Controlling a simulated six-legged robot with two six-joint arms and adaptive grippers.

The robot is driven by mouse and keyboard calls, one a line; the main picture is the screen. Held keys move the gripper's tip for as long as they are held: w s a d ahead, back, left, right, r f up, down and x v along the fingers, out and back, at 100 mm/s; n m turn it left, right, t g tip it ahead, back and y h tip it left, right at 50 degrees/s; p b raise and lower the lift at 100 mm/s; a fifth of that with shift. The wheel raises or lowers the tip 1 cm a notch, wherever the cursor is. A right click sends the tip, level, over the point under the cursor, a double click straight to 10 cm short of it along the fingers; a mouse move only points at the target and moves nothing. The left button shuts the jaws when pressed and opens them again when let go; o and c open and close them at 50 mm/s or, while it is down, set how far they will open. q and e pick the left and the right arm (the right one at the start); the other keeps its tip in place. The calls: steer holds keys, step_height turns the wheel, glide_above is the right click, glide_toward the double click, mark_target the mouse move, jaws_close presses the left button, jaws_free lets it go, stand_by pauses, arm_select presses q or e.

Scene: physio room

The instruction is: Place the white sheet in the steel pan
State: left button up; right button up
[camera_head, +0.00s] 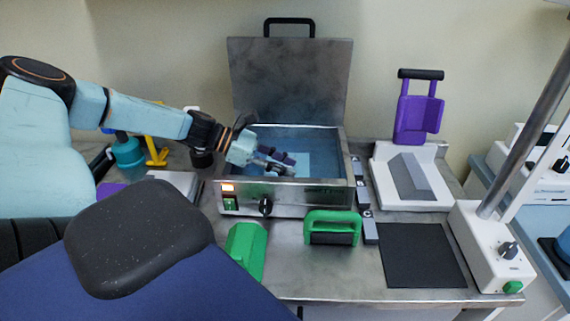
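The steel pan (335,196) is a square water bath at the back of the steel table, with its lid (290,80) raised behind it. Bluish water seems to fill it. A pale, flat square, which looks like the white sheet (303,163), shows inside the pan, tinted blue. My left gripper (284,164) reaches in over the pan from the left. Its dark fingers look parted, with their tips just left of the pale square. I cannot tell whether they touch it. The fingers hide part of the pan's inside. My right gripper is not in view.
A green-handled block (332,228) and a green hexagonal object (246,248) stand in front of the pan. A black mat (422,255) lies to the right. A white stand with a purple holder (418,115) is at the back right. A dark padded rest (140,238) fills the front left.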

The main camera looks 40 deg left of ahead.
arm_select(q)
steer(key=p+v, duration=0.3)
steer(key=shift+s+r, duration=0.2)
steer(key=shift+r, duration=0.1)
steer(key=p+v, duration=0.2)
steer(key=p, duration=0.1)
steer(key=shift+a, duration=0.2)
steer(key=p+v, duration=0.4)
steer(key=v, duration=0.2)
steer(key=shift+p, duration=0.3)
steer(key=shift+s+d+f, duration=0.1)
steer(key=shift+s+f, duration=0.05)
steer(key=shift+f, duration=0.05)
